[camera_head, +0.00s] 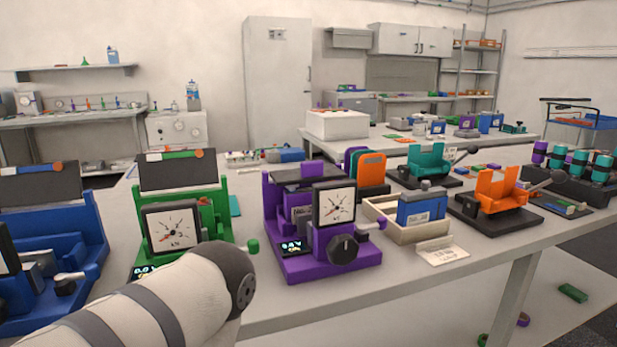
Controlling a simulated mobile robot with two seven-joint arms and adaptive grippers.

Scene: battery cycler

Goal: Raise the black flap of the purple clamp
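The purple clamp (275,220) stands on the near table, in the middle of the view. Its black flap (300,177) lies down, roughly level, across the top of the frame. A dial gauge (333,207), a black knob (342,249) and a small lit display (291,246) are on its front. One of my arm links crosses the lower left, in front of the green clamp and apart from the purple one in the picture. Neither gripper is in view.
Left of the purple clamp stand a green clamp (222,198) and a blue clamp (85,225), both with black flaps upright. To its right are a wooden tray (392,232) holding a blue battery, an orange holder (497,195) and a teal holder (428,163).

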